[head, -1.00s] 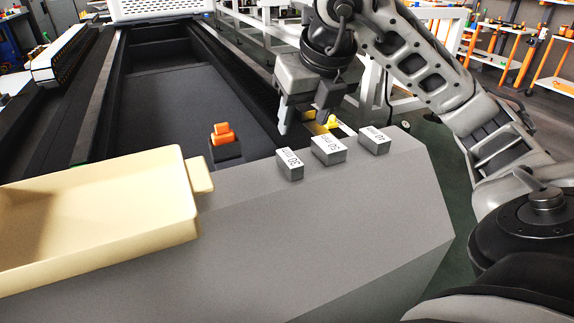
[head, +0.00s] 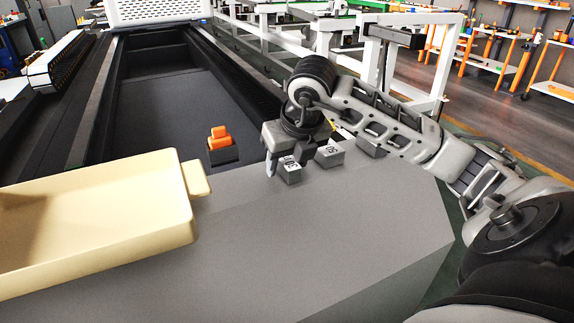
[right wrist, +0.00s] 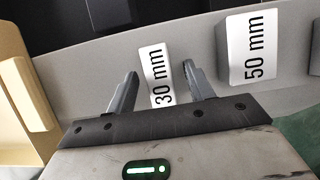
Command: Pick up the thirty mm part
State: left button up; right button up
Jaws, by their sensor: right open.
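The thirty mm part is a grey block with a white "30 mm" label. In the head view the thirty mm part (head: 291,175) is the leftmost of three blocks on the grey rack top (head: 330,220), partly hidden by my right gripper (head: 287,163). In the right wrist view the thirty mm part (right wrist: 157,77) lies between the two fingers of my right gripper (right wrist: 160,70). The gripper is open, with a finger on each side of the block and a visible gap to it. My left gripper is not in view.
The "50 mm" block (head: 330,155) stands close by on the right; it also shows in the right wrist view (right wrist: 250,50). A third block (head: 370,148) is partly behind my arm. A cream tray (head: 100,255) lies left. An orange part (head: 219,138) sits on a dark block behind.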

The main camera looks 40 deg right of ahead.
jog(key=c, duration=1.1)
